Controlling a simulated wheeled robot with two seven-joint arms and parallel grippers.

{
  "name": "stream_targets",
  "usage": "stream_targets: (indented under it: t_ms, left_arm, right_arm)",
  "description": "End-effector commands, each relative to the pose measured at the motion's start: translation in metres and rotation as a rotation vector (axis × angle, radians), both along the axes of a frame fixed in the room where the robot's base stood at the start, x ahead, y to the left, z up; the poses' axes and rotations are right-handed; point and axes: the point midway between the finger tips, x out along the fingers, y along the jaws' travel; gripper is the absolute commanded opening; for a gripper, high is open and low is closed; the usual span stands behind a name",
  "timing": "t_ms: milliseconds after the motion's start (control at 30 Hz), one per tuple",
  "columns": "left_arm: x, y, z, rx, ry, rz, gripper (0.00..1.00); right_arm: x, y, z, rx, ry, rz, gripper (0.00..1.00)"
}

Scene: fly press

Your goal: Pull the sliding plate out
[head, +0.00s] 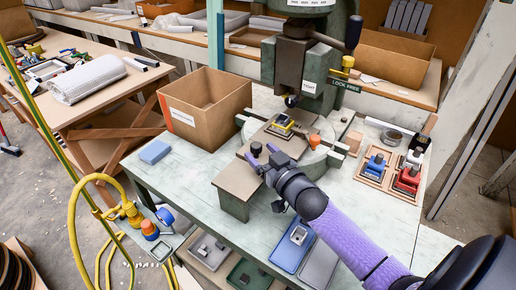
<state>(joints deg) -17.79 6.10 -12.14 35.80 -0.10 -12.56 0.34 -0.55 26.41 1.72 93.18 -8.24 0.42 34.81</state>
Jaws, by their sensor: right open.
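The sliding plate (238,178) is a flat brown plate on the bed of the green fly press (322,65). Its front end lies over a grey-green support block that juts toward the front left. A small tool with yellow and dark parts (281,125) sits on the plate's far part, under the press ram. A black round knob (256,148) stands near the plate's left edge. My right gripper (259,162) is open just in front of the knob, low over the plate. Whether its fingers touch the knob cannot be told. My left gripper is out of view.
An open cardboard box (205,105) stands left of the press, with a blue block (155,152) before it. Blue (376,165) and red (407,180) fixtures sit on wooden trays at right. The table front left of the plate is clear.

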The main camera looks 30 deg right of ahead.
Motion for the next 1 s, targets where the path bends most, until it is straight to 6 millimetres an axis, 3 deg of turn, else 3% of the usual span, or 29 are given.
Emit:
stream_targets:
  t_ms: [200, 500, 833, 1000]
  left_arm:
    - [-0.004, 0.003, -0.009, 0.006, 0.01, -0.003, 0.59]
    - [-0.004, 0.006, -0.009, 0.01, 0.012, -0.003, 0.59]
    - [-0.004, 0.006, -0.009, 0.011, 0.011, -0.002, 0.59]
    - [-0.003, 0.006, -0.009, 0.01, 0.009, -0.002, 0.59]
  right_arm:
    - [0.026, 0.0, -0.001, -0.002, 0.0, -0.001, 0.75]
    - [0.029, 0.0, 0.001, -0.002, 0.0, -0.002, 0.73]
    - [0.029, 0.0, 0.001, -0.002, 0.0, -0.002, 0.03]
    - [0.029, 0.0, 0.001, -0.002, 0.0, -0.002, 0.0]
